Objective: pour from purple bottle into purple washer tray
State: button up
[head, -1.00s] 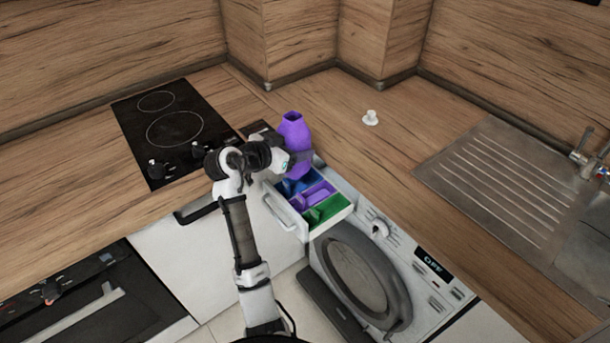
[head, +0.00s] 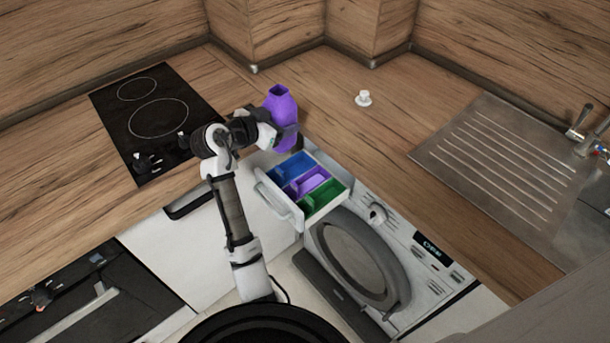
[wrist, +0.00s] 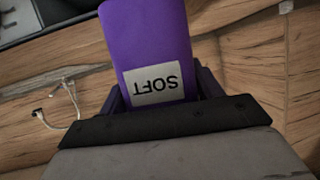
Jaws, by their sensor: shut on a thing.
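The purple bottle (head: 281,105) is held upright, or nearly so, by my gripper (head: 284,132). In the wrist view the bottle (wrist: 148,35) shows a white label reading SOFT, upside down, and sits between the fingers of my gripper (wrist: 155,98). The gripper is shut on it. The washer drawer is pulled out, with blue, purple and green compartments. The purple washer tray (head: 313,182) is the middle one, between the blue tray (head: 292,166) and the green tray (head: 325,195). The bottle is up and left of the trays in the head view, not over the purple one.
A white cap (head: 363,98) stands on the wooden counter (head: 400,130). The black hob (head: 150,120) is left of my arm. The metal sink drainer (head: 490,165) is at the right. The washing machine (head: 400,245) is below the drawer.

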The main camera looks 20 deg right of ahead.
jog(key=shift+s+d+r+m+t+y, duration=0.1)
jog(key=shift+r+m+t+y, duration=0.1)
jog(key=shift+m+t, duration=0.3)
jog(key=shift+s+d+r+m+t+y, duration=0.1)
jog(key=shift+r+m+t+y, duration=0.15)
jog(key=shift+m, duration=0.45)
jog(key=shift+s+f+m+t, duration=0.15)
jog(key=shift+m+t, duration=0.3)
jog(key=shift+m, duration=0.15)
jog(key=shift+s+d+f+m+t+b, duration=0.15)
jog(key=shift+f+m+b, duration=0.1)
jog(key=shift+f+b, duration=0.3)
jog(key=shift+s+f+m+t+b, duration=0.15)
jog(key=shift+f+m+b, duration=0.1)
jog(key=shift+f+b, duration=0.25)
jog(key=shift+w+r+m+t+y, duration=0.2)
jog(key=shift+r+m+t+y, duration=0.1)
jog(key=shift+r+m, duration=0.3)
jog(key=shift+r, duration=0.1)
jog(key=shift+w+a+r+m+t+b, duration=0.3)
jog(key=shift+w+r+m+t+b, duration=0.1)
jog(key=shift+r+m+b, duration=0.3)
dwell(0.5)
jog(key=shift+w+a+f+m+t+b, duration=0.15)
jog(key=shift+f+m+t+b, duration=0.2)
jog(key=shift+m+b, duration=0.6)
dwell(1.5)
jog(key=shift+f+b, duration=0.2)
jog(key=shift+b, duration=0.5)
